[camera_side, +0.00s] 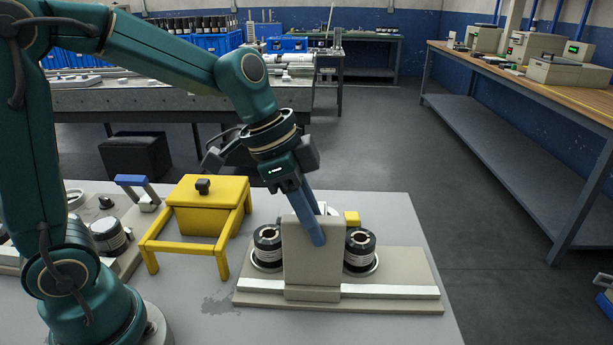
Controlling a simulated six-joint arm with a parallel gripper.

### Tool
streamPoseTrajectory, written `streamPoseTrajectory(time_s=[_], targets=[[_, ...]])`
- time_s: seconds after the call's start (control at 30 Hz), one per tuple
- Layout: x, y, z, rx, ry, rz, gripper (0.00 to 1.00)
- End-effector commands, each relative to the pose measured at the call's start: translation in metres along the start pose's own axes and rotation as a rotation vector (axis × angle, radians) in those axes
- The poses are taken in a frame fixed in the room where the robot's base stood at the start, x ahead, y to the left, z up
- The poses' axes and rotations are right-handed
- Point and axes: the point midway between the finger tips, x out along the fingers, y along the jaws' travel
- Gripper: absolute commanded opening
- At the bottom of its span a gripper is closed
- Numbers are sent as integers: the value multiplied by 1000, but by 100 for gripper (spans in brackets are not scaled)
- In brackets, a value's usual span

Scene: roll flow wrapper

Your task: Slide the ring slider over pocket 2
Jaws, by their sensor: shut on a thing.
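The ring slider looks like the beige upright plate (311,268) on the long beige base (408,270). It stands at about the middle, between two black rolls with white labels. The left roll (267,247) and the right roll (360,250) sit upright in round seats on the base. My gripper (314,232) comes down from above at a tilt and is shut on the plate's upper edge. One blue finger lies across the near face; the other is mostly hidden behind it. The plate hides whatever is behind it. I cannot read any pocket numbers.
A white rail (390,290) runs along the base front. A yellow stand (208,207) is left of the base, and another beige fixture (125,225) with a blue handle is farther left. The table's front right is clear.

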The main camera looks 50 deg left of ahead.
Motion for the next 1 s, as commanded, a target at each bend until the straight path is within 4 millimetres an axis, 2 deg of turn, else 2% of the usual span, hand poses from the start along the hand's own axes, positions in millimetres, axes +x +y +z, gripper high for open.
streamPoseTrajectory(time_s=[0.3,0.33,0.4,0.77,1.0], targets=[[-2,-2,-1,0,9,-7,0],[-2,-2,-1,0,9,-7,31],[-1,-1,-1,0,8,-6,57],[-4,-1,0,0,5,-3,57],[-34,-2,0,-1,9,-8,57]])
